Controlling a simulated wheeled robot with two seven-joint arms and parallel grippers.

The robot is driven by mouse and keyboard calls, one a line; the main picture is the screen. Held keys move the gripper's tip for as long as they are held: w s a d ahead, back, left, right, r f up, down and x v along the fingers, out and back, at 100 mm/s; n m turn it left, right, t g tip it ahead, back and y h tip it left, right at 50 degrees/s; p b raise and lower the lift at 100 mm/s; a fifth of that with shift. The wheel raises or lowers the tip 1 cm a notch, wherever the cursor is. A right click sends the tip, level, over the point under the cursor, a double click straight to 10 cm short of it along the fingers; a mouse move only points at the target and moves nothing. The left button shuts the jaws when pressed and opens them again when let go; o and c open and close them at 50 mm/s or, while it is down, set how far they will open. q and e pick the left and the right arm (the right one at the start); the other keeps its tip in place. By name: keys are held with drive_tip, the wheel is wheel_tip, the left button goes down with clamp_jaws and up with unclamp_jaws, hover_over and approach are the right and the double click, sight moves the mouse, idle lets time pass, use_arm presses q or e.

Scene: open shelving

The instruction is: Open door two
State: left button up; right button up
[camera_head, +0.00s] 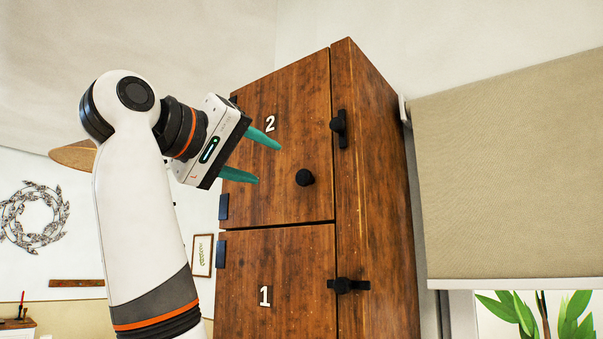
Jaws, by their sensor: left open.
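A tall brown wooden cabinet (375,190) stands in the middle of the view. Its upper door two (275,205) carries a white number 2 and is shut. A round black knob (305,178) sits on door two near its right side. A black latch (339,128) sits on the right edge of door two, with its bar upright. My left gripper (262,160) is open and empty. Its two teal fingers point right toward door two, to the left of the knob and apart from it. My right gripper is not in view.
The lower door one (275,280) is shut, with a black latch (348,286) lying level across its right edge. Black hinges (223,207) line the cabinet's left edge. A beige blind (510,170) and a plant (545,312) are at the right. A wreath (33,215) hangs at the left.

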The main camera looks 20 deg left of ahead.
sight(302, 177)
use_arm(q)
drive_tip(key=p+x, duration=0.2)
drive_tip(key=x, duration=0.4)
drive_tip(key=shift+r, duration=0.1)
drive_tip(key=p+x, duration=0.1)
drive_tip(key=x, duration=0.3)
drive_tip(key=shift+w+d+p, duration=0.1)
drive_tip(key=shift+p, duration=0.25)
drive_tip(key=shift+w+f, duration=0.2)
drive_tip(key=shift+f, duration=0.1)
clamp_jaws()
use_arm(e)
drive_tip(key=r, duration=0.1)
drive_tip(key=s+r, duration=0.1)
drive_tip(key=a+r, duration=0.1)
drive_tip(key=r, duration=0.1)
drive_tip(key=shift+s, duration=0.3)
